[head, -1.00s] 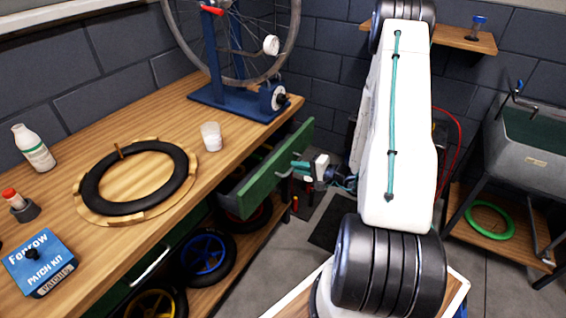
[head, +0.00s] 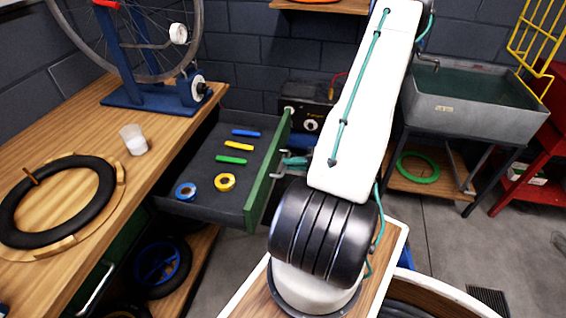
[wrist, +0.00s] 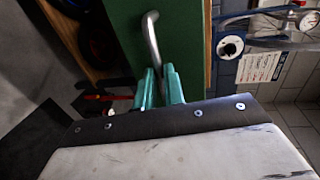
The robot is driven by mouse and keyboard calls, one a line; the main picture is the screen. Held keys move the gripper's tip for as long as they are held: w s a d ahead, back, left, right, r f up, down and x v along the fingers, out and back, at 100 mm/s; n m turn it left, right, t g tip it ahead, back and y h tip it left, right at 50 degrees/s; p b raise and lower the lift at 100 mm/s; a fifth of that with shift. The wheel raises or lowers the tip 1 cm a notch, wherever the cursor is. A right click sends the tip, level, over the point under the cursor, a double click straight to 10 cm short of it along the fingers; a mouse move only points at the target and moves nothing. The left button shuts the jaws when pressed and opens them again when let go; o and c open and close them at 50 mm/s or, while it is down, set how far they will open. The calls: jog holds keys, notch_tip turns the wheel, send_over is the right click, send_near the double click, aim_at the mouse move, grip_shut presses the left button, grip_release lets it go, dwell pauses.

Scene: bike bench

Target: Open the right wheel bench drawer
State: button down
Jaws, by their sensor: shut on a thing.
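The right wheel bench drawer (head: 222,203) is pulled well out from under the wooden bench, with its green front (head: 267,172) facing my arm. Inside its dark tray lie a blue, a yellow and a green tyre lever (head: 231,160), plus a blue tape roll (head: 186,192) and a yellow tape roll (head: 225,182). My gripper (head: 288,161) is at the outer side of the drawer front, partly hidden by my arm. In the wrist view, its teal fingers (wrist: 159,88) are shut on the metal bar handle (wrist: 151,38) of the green front.
The bench top (head: 95,133) carries a wheel stand (head: 150,95), a white cup (head: 134,139) and a tyre on a wooden ring. A second drawer handle (head: 93,291) is below left. A sink (head: 475,105) stands at right.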

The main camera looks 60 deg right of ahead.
jog(key=shift+s, duration=0.2)
jog(key=c, duration=1.5)
grip_release()
jog(key=shift+d, duration=0.1)
jog(key=v, duration=0.7)
jog(key=shift+s, duration=0.35)
